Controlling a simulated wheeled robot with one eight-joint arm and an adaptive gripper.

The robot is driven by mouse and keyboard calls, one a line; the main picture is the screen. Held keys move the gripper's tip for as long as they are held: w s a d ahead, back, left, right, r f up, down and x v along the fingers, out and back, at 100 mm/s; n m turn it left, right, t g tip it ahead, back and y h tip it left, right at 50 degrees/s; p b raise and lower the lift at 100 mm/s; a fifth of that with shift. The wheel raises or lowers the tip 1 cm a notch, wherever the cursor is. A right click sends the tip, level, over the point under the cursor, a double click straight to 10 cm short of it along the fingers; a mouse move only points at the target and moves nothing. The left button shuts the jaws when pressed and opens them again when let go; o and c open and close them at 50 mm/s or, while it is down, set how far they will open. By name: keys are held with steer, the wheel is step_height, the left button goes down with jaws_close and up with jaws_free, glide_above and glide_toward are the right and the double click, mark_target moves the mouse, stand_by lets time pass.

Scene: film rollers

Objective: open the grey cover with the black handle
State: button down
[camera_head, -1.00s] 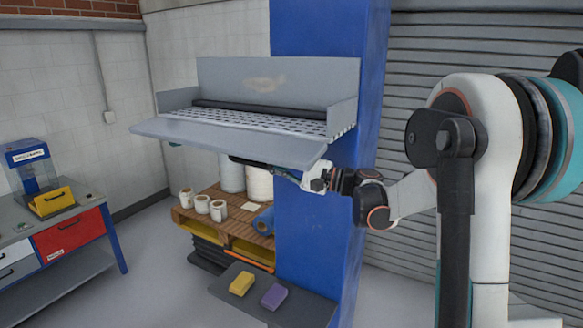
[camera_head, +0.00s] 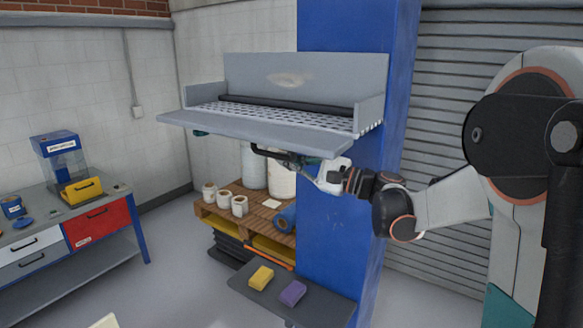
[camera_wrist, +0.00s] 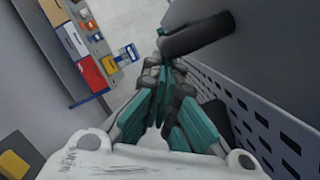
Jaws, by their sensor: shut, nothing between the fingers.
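The grey cover (camera_head: 265,127) juts forward, nearly level, from the front of a grey unit on a blue column, and the unit's perforated inside shows. Its black handle (camera_head: 268,153) hangs below the front edge. In the wrist view the handle (camera_wrist: 197,36) crosses the top, fixed to the grey panel (camera_wrist: 262,45). My gripper (camera_head: 300,166) is under the cover, just right of the handle. In the wrist view its teal fingers (camera_wrist: 163,62) are together and empty, with the tips close to the handle. I cannot tell whether they touch it.
The blue column (camera_head: 340,215) stands close beside my wrist. Below are a pallet (camera_head: 245,220) with white rolls and a small grey shelf (camera_head: 325,303) with a yellow and a purple block. A workbench (camera_head: 75,270) stands at left. The floor between is clear.

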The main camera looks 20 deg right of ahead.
steer(key=shift+s+a+r, duration=0.2)
steer(key=shift+s+a, duration=0.1)
steer(key=shift+a, duration=0.1)
steer(key=shift+s+d, duration=0.1)
